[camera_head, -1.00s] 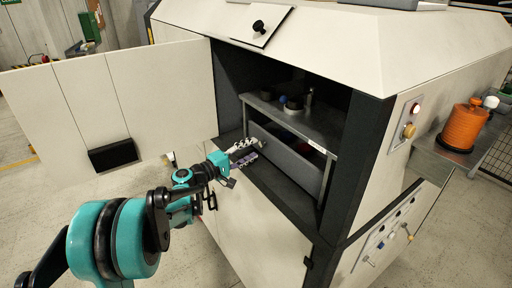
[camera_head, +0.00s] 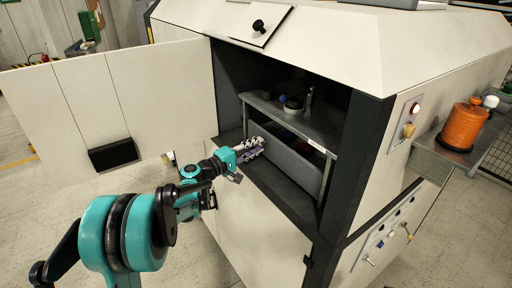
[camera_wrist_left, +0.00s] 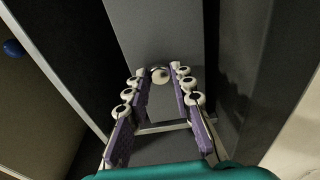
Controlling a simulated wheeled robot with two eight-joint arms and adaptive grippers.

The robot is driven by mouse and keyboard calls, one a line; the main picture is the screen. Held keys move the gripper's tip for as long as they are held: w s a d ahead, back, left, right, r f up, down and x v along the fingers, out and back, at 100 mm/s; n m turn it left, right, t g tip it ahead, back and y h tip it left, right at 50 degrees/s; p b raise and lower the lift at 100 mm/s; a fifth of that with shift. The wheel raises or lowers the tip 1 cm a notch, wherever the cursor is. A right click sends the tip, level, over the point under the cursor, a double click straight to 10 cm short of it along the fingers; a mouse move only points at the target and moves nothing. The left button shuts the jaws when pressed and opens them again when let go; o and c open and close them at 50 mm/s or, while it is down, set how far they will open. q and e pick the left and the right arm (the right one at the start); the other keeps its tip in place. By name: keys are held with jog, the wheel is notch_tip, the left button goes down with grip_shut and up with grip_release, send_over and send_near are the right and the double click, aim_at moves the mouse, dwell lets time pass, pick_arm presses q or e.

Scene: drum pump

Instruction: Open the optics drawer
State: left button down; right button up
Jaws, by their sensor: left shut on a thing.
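The grey drawer (camera_head: 296,168) sits low inside the open cabinet, under a grey shelf; it appears closed or nearly so. In the left wrist view its plain grey front (camera_wrist_left: 152,30) faces me, with a small pale round knob (camera_wrist_left: 160,75) on it. My left gripper (camera_head: 260,145) reaches into the cabinet at the left part of the drawer front. In the wrist view its purple fingers with white rollers (camera_wrist_left: 160,80) are closed in on both sides of the knob. The knob is hidden behind the fingers in the head view. My right gripper is not in view.
The large cabinet door (camera_head: 70,110) stands open at the left. The dark cabinet post (camera_head: 360,160) bounds the opening at the right. An orange container (camera_head: 462,126) stands on a side shelf.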

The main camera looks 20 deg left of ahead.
pick_arm(q)
jog(key=w+a+b+v, duration=0.1)
jog(key=a+b+v, duration=0.1)
jog(key=v, duration=1.8)
jog(key=shift+s+a+f, duration=0.1)
jog(key=shift+s, duration=0.05)
jog(key=c, duration=1.3)
grip_release()
jog(key=v, duration=1.2)
